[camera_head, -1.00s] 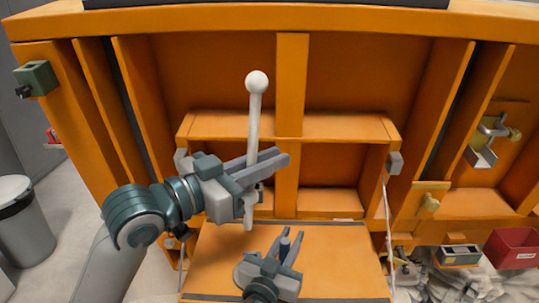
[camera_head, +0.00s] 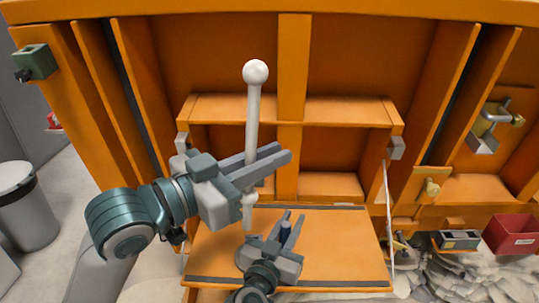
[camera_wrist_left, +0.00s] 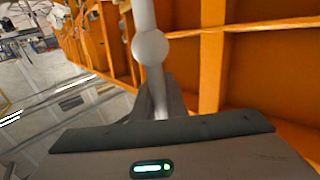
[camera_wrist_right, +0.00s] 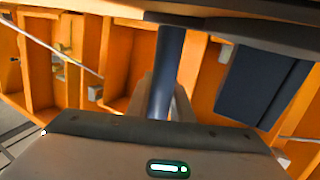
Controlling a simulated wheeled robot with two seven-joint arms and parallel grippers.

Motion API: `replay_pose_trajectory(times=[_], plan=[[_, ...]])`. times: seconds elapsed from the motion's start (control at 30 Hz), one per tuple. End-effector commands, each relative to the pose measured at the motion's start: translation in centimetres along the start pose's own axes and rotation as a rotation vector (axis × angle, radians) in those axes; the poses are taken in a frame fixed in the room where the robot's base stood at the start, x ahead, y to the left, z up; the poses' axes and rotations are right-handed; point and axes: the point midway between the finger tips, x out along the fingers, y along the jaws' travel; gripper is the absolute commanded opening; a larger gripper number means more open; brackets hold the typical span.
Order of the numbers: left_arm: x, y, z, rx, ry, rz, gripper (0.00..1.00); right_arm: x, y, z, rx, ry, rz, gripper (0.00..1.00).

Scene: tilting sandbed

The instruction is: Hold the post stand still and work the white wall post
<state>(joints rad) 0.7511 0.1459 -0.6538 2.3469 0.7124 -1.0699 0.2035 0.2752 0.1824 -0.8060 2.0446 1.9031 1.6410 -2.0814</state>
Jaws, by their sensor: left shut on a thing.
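The white wall post (camera_head: 253,120) stands nearly upright with a ball on top, in front of the orange wall. My left gripper (camera_head: 279,156) is shut on its shaft, below the ball. The post and a ball on it also show in the left wrist view (camera_wrist_left: 151,47). My right gripper (camera_head: 291,225) is low, over the orange board, with its fingers either side of a dark blue post (camera_wrist_right: 166,65), which seems to be part of the stand. Whether the fingers press on it is unclear. The stand's base is hidden.
The orange board (camera_head: 335,245) lies below the wall's shelf frame (camera_head: 345,108). A red bin (camera_head: 512,235) and a small metal box (camera_head: 457,240) are at the right. A grey waste bin (camera_head: 25,215) is at the left. A pale cord (camera_head: 387,205) hangs right of the board.

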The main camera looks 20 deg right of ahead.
Motion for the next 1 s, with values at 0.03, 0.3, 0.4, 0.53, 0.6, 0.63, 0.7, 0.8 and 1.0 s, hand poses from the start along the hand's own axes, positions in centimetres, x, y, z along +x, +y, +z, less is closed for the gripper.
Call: replay_pose_trajectory(times=[0.03, 0.3, 0.4, 0.53, 0.6, 0.63, 0.7, 0.8, 1.0], plan=[[0.0, 0.0, 0.0, 0.0, 0.001, 0.0, 0.0, 0.0, 0.0, 0.0, 0.0, 0.0, 0.0, 0.29], [0.0, 0.0, -0.1, 0.001, 0.001, 0.0, 0.0, 0.0, 0.0, 0.0, 0.0, 0.0, 0.0, 0.42], [0.0, 0.0, -0.1, 0.001, 0.001, 0.0, 0.0, -0.1, 0.0, 0.0, 0.0, 0.0, 0.0, 0.42], [0.0, 0.0, -0.1, 0.001, 0.001, 0.0, 0.0, -0.5, 0.0, 0.0, 0.0, -0.001, -0.001, 0.42], [0.0, 0.0, -0.1, 0.001, 0.001, 0.0, 0.0, -1.0, -0.1, 0.1, 0.001, -0.001, -0.001, 0.42], [0.0, 0.0, -0.1, 0.001, 0.001, 0.0, 0.0, -1.3, -0.1, 0.1, 0.001, -0.001, -0.001, 0.42], [0.0, 0.0, -0.1, 0.001, 0.001, 0.0, 0.0, -2.1, 0.0, 0.1, 0.002, -0.002, -0.001, 0.42], [0.0, 0.0, -0.1, 0.001, 0.001, 0.0, 0.0, -3.6, -0.1, 0.1, 0.001, -0.004, -0.002, 0.42], [0.0, 0.0, -0.1, 0.001, 0.001, 0.0, 0.0, -7.2, -0.1, 0.1, 0.001, -0.005, -0.002, 0.42]])
